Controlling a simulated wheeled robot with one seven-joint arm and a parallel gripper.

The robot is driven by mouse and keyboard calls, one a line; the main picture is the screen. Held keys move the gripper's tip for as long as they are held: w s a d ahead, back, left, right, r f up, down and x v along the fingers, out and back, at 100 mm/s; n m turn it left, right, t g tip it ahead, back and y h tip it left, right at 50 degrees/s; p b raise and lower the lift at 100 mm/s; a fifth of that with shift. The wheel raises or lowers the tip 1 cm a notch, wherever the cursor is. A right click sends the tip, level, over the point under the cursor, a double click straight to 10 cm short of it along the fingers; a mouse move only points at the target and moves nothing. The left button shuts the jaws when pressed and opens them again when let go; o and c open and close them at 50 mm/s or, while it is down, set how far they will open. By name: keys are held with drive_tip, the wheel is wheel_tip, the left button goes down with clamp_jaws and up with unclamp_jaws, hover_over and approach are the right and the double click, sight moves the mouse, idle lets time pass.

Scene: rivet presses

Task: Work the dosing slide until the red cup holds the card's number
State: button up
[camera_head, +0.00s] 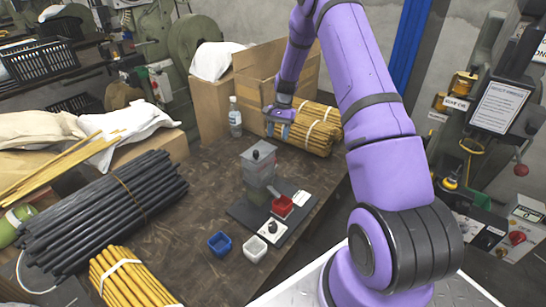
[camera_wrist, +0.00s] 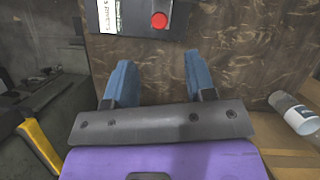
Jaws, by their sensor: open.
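The dosing unit, a clear grey hopper (camera_head: 258,172) on a dark base plate (camera_head: 243,212), stands on the table. The red cup (camera_head: 282,207) sits at its front right. A black knob (camera_head: 272,227) stands on a white plate in front. My gripper (camera_head: 280,118) is beyond the unit, near the bundled rods, apart from it. In the wrist view, my gripper's blue fingers (camera_wrist: 159,82) are spread and empty. A dark plate edge with a white label and round red part (camera_wrist: 160,20) shows ahead.
A clear bottle (camera_head: 235,117) and a bundle of tan rods (camera_head: 315,130) are near my gripper. Black rods (camera_head: 100,200) lie at left. Bare tabletop lies between.

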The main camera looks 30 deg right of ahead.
drive_tip(key=x, duration=0.9)
drive_tip(key=shift+a+f, duration=0.1)
drive_tip(key=shift+f, duration=0.2)
drive_tip(key=shift+c, duration=0.2)
